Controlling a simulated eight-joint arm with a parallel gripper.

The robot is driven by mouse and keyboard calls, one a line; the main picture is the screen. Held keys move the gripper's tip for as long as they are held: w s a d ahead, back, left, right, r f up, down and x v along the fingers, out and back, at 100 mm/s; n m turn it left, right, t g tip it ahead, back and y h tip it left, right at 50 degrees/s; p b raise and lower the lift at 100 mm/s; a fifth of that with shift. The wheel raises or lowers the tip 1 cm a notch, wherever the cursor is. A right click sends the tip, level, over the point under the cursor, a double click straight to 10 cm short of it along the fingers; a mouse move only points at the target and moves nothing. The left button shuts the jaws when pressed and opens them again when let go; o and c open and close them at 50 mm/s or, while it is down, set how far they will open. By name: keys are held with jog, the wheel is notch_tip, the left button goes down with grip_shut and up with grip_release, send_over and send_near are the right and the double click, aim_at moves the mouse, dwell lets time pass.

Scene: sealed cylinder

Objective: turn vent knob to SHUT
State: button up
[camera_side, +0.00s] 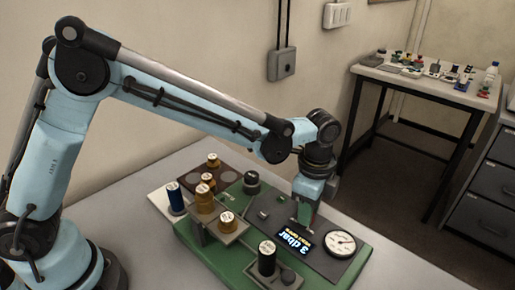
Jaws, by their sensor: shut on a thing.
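My gripper (304,218) points down at the dark top panel (325,262) of the green apparatus (205,256), just behind the lit display (293,243). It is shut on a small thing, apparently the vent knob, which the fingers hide. The knob's setting and any SHUT mark cannot be made out. The display shows "3 dbar", upside down in this view. A round white dial gauge (341,243) sits right of the display.
Brown cylinders (205,200) and a blue one (176,197) stand at the left. A cluttered side table (415,82) stands at the back right.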

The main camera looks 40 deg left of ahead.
jog(key=shift+n, duration=0.4)
grip_shut()
jog(key=n, duration=0.8)
jog(key=shift+n, duration=0.3)
jog(key=n, duration=0.4)
jog(key=shift+n, duration=2.2)
jog(key=o, duration=1)
grip_release()
